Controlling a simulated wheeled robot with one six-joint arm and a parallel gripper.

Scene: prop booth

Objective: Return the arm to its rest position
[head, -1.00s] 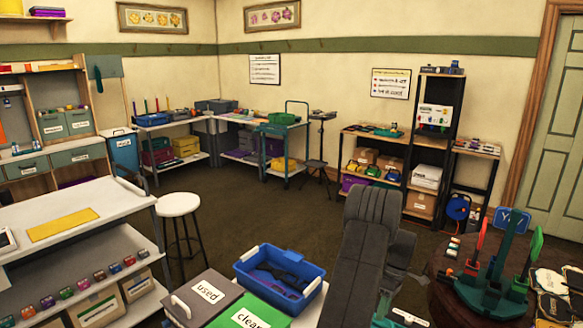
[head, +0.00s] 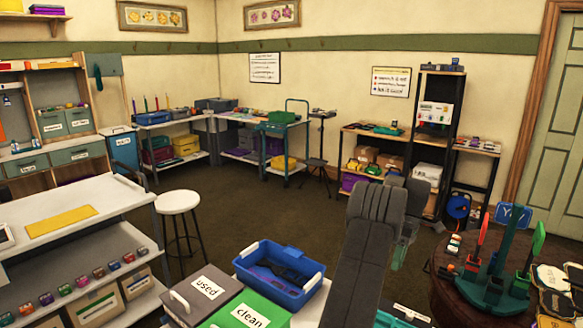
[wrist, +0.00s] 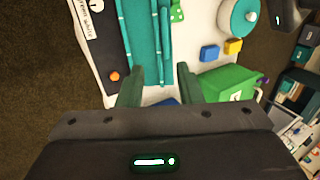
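My arm (head: 368,240) rises from the bottom of the head view, right of centre, with its upper part folded behind the front link. My gripper (wrist: 157,88) shows in the wrist view as two greenish fingers standing apart with nothing between them. In the head view the gripper is mostly hidden behind my arm; a greenish part shows just right of the link. Below the fingers in the wrist view is a pale surface with a long teal item (wrist: 147,40), apart from the fingers as far as I can tell.
A blue tray (head: 279,275) and boxes labelled "used" (head: 205,288) and "clean" (head: 249,316) stand left of my arm. A round table (head: 462,300) with a teal stand (head: 495,285) is close on the right. A white stool (head: 177,203) stands farther left. The middle floor is open.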

